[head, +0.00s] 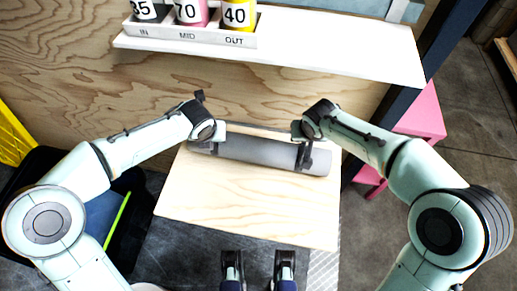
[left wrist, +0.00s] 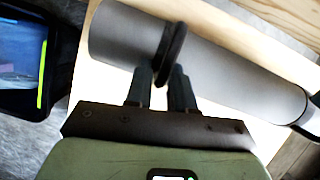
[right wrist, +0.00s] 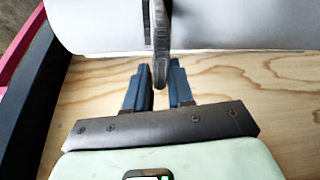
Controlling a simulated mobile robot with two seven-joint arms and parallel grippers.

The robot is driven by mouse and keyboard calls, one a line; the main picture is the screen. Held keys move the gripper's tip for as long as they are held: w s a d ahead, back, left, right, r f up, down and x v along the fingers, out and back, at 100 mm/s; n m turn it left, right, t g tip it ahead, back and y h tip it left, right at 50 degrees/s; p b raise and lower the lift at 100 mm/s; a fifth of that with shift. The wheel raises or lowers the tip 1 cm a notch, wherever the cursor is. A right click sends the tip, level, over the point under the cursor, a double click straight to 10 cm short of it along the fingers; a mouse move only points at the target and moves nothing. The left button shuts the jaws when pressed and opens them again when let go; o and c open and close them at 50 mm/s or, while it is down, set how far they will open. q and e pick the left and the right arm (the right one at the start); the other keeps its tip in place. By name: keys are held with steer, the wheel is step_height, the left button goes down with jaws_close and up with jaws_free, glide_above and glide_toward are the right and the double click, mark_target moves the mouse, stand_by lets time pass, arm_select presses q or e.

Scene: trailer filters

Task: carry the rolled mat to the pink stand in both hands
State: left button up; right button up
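The rolled mat (head: 258,152) is a grey cylinder with two dark carrying loops, lying across the pale wooden table near its back edge. I cannot tell if it rests on the wood or is just above it. My left gripper (head: 211,134) is shut on the left loop (left wrist: 171,50), its fingers on either side of it. My right gripper (head: 304,134) is shut on the right loop (right wrist: 160,40), close to the mat (right wrist: 230,25). The pink stand (head: 424,112) is at the right, partly hidden behind my right arm and a dark post.
The wooden table (head: 250,205) is bare in front of the mat. A white shelf (head: 330,55) with numbered containers (head: 190,12) is on the plywood wall behind. A dark post (head: 440,55) stands between the wall and the stand. A yellow crate (head: 12,138) and dark bin are at left.

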arm_select(q)
jaws_close()
arm_select(e)
jaws_close()
arm_select(q)
steer(key=shift+a, duration=0.3)
arm_select(e)
steer(key=shift+d, duration=0.2)
stand_by(0.4)
arm_select(q)
steer(key=shift+r, duration=0.15)
arm_select(e)
steer(key=shift+r, duration=0.2)
